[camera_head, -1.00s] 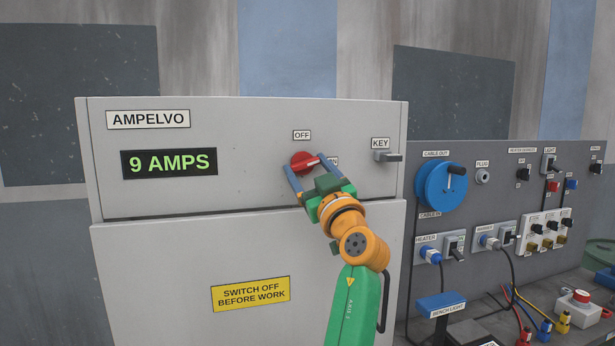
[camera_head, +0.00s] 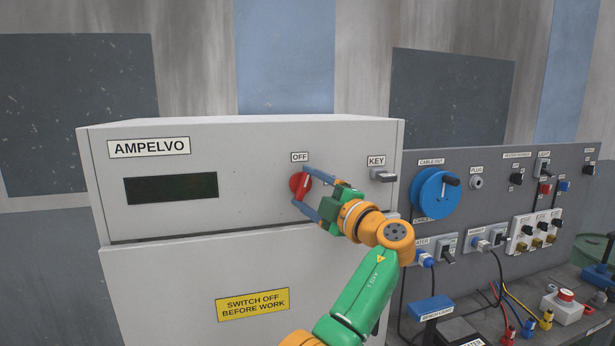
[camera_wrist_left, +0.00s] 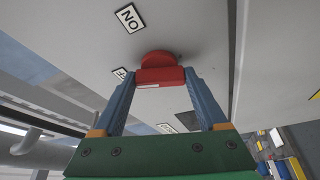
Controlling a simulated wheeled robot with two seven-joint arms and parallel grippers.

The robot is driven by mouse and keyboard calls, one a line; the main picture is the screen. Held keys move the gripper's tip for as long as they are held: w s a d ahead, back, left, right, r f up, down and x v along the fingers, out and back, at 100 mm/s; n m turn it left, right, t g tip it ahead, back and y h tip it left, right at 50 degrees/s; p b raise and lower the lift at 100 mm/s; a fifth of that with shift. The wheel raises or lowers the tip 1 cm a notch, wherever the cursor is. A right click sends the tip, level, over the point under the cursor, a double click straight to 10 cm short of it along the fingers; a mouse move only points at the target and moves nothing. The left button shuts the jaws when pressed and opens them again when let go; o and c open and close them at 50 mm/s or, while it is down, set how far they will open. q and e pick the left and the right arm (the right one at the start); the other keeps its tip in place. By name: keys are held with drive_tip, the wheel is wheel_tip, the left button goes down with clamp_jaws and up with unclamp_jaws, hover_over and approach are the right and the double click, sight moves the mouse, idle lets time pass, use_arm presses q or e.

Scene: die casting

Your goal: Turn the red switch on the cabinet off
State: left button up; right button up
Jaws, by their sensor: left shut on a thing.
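The red switch (camera_head: 297,184) is a round rotary knob with a bar handle, on the front of the grey AMPELVO cabinet (camera_head: 255,212). Its handle stands nearly upright, pointing up towards the OFF label (camera_head: 300,157). My left gripper (camera_head: 302,187) is shut on the handle, one blue finger above it and one below. The ON label is hidden in the head view. The cabinet display (camera_head: 171,188) is dark. My right gripper is not in view.
A key switch (camera_head: 383,175) under a KEY label sits right of the red switch. A grey panel with a blue cable reel (camera_head: 430,194), sockets and cables stands to the right. A yellow SWITCH OFF BEFORE WORK sign (camera_head: 252,304) is on the lower door.

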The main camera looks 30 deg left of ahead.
use_arm(q)
drive_tip(key=shift+r+n+g+h, duration=0.15)
drive_tip(key=shift+n+g+h, duration=0.15)
drive_tip(key=shift+n, duration=0.5)
drive_tip(key=shift+n+h+p, duration=0.3)
drive_tip(key=shift+n+p, duration=0.1)
drive_tip(key=shift+n, duration=0.6)
drive_tip(key=o, duration=1.3)
drive_tip(key=b+v, duration=0.2)
drive_tip(key=v, duration=0.5)
